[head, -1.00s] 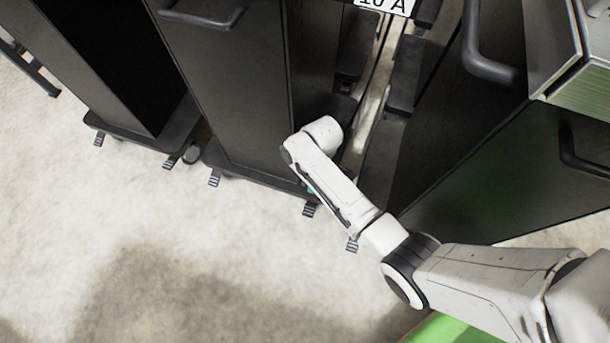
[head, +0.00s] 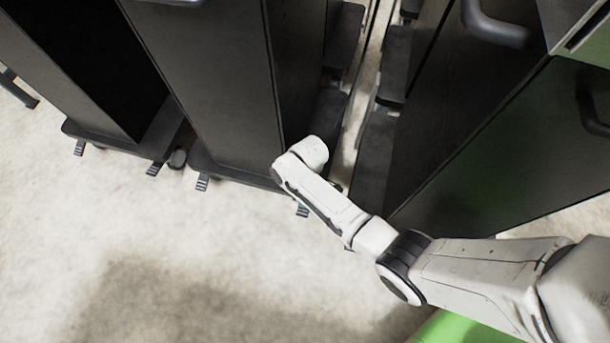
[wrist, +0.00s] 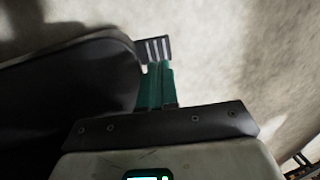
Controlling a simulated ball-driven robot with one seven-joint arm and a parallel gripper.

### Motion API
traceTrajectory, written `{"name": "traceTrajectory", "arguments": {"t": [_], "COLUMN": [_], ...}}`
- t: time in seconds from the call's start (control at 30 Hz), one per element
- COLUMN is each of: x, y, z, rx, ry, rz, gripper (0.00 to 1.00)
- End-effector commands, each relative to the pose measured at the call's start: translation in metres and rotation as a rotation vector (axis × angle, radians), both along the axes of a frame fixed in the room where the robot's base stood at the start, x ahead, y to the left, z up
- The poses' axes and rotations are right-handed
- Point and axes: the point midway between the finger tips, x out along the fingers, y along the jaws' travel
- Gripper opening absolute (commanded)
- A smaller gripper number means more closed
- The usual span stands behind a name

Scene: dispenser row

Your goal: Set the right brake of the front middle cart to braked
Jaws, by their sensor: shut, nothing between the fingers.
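The front middle cart (head: 210,90) is a tall dark box on a black base, with a striped pedal (head: 202,183) at its left front corner. Its right brake (head: 302,211) is a small striped pedal at the right front corner, partly covered by my arm in the head view. The wrist view shows the striped pedal (wrist: 153,49) just beyond my fingertips, beside the dark base edge. My gripper (wrist: 158,70) has teal fingers closed together with nothing between them. Whether they touch the pedal is unclear. The pedal's exact tilt cannot be told.
Another dark cart (head: 75,70) stands to the left, with striped pedals at its base. A dark cart (head: 450,140) with a handle stands close on the right, beyond a narrow gap. The pale floor (head: 150,260) in front is clear.

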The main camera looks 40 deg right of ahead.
Motion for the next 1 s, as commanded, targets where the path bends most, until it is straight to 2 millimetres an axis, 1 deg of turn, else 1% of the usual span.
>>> {"name": "traceTrajectory", "arguments": {"t": [0.03,0.1,0.2,0.3,0.47,1.0], "x": [-0.002,-0.002,-0.004,-0.005,-0.006,-0.007], "y": [0.002,0.003,0.006,0.007,0.008,0.011], "z": [-0.015,-0.025,-0.036,-0.043,-0.047,-0.048], "rx": [-0.001,-0.001,0.000,0.000,0.000,-0.025], "ry": [0.001,0.001,0.000,0.000,-0.001,-0.019], "rz": [0.000,0.000,0.000,-0.001,-0.001,0.002], "gripper": [0.00,0.00,0.00,0.00,0.00,0.00]}}
